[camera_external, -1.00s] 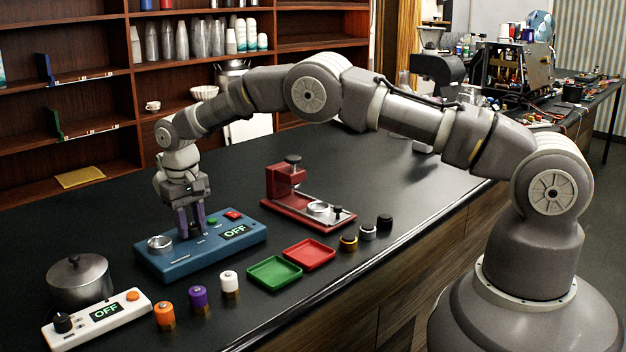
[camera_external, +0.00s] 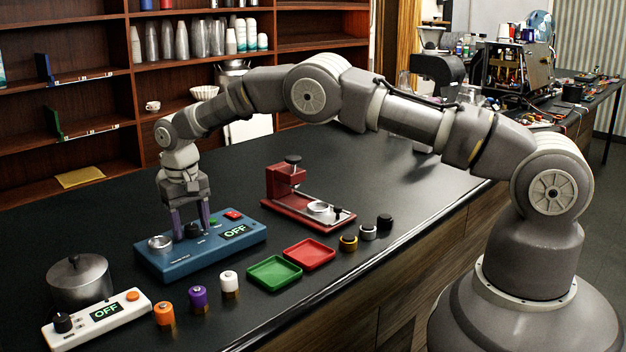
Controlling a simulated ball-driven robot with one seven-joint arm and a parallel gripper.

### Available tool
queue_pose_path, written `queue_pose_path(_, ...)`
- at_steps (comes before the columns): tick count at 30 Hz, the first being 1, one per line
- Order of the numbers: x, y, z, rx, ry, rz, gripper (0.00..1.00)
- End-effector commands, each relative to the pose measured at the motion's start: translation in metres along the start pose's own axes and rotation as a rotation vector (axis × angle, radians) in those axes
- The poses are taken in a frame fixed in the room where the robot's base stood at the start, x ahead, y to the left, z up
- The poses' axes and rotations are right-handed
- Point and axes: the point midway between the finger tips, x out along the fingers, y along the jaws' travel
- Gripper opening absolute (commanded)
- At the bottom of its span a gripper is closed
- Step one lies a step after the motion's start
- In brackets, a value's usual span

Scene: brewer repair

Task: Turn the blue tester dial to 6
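The blue tester (camera_external: 177,263) lies on the dark counter. It has a round metal cup at its left, a black dial (camera_external: 192,231) near its middle, a green button, a red switch and a display reading OFF. My gripper (camera_external: 191,225) points straight down over the tester. Its two purple fingers stand apart, one on each side of the dial, and it looks open with gaps beside the dial. The dial's pointer and number marks are too small to read.
A white tester (camera_external: 97,323) with a display reading OFF and a metal pot (camera_external: 80,283) are at the left. Orange, purple and white batteries (camera_external: 198,299) stand in front. Green (camera_external: 274,273) and red trays, and a red press (camera_external: 285,181), are to the right.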

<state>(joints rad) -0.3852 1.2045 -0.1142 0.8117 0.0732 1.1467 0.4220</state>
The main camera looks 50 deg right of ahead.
Motion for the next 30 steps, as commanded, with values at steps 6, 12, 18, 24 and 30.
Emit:
queue_pose_path(6, -0.003, 0.000, 0.000, 0.000, 0.000, 0.000, 0.60)
queue_pose_path(12, -0.036, 0.000, -0.001, -0.001, 0.002, -0.001, 0.60)
queue_pose_path(18, -0.068, 0.000, -0.001, -0.001, 0.001, 0.000, 0.60)
queue_pose_path(24, -0.078, 0.000, 0.000, 0.000, -0.001, 0.001, 0.60)
queue_pose_path(30, -0.077, 0.000, 0.000, 0.000, -0.001, 0.000, 0.60)
